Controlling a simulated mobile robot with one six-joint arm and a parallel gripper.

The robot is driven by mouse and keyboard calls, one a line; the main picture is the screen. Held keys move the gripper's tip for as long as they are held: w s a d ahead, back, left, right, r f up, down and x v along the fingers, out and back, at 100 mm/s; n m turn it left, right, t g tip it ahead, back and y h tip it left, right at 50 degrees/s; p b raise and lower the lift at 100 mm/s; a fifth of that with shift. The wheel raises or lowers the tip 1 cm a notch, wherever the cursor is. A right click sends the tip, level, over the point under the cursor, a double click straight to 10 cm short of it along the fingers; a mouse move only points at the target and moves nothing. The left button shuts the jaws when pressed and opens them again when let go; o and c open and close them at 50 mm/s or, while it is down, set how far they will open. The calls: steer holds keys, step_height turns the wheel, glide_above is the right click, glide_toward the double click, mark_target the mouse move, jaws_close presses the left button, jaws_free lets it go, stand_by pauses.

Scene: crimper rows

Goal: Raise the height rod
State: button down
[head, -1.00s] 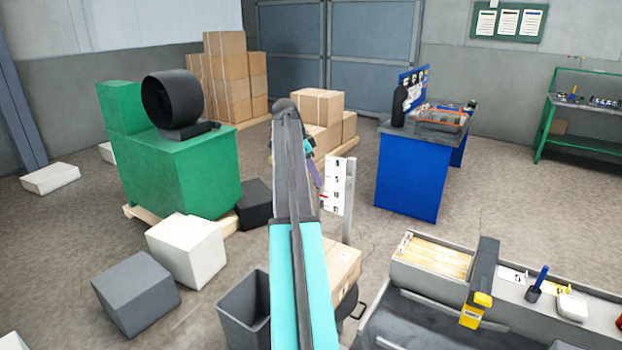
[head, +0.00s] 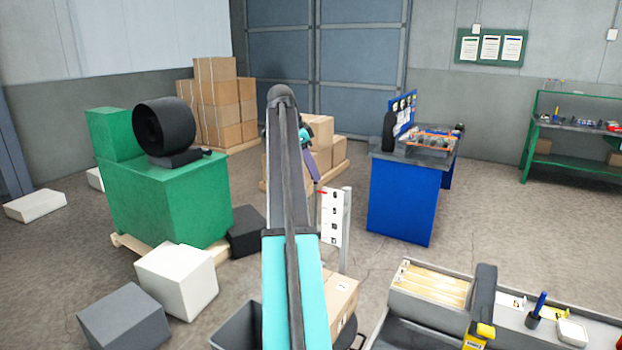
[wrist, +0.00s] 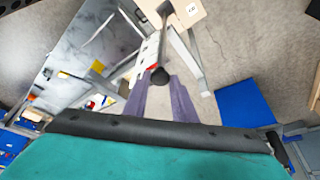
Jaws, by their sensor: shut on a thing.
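The height rod's black knob (wrist: 160,76) shows between the purple fingers of my gripper (wrist: 160,88) in the wrist view. My gripper is shut on the rod at this knob. In the head view my gripper (head: 314,165) hangs just above the white marked board (head: 333,218), and my arm hides most of the rod. A red pointer (head: 322,191) is near the board's top edge. The board also shows in the wrist view (wrist: 148,62), beside the rod, with a grey upright post.
A cardboard box (head: 340,293) stands below the board. A grey counter with a file bin (head: 435,282) is at right. A blue bench (head: 403,200) stands behind, and a green cabinet (head: 170,200) with pale and grey blocks is at left. Bare floor lies between.

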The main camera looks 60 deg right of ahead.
steer(key=shift+d+r, duration=0.1)
steer(key=shift+r, duration=0.2)
steer(key=c, duration=1.9)
jaws_free()
steer(key=o, duration=0.4)
steer(key=shift+o, duration=0.2)
steer(key=shift+f, duration=0.1)
steer(key=p+v, duration=0.5)
steer(key=v, duration=0.9)
steer(key=shift+p, duration=0.4)
steer(key=shift+f, duration=0.1)
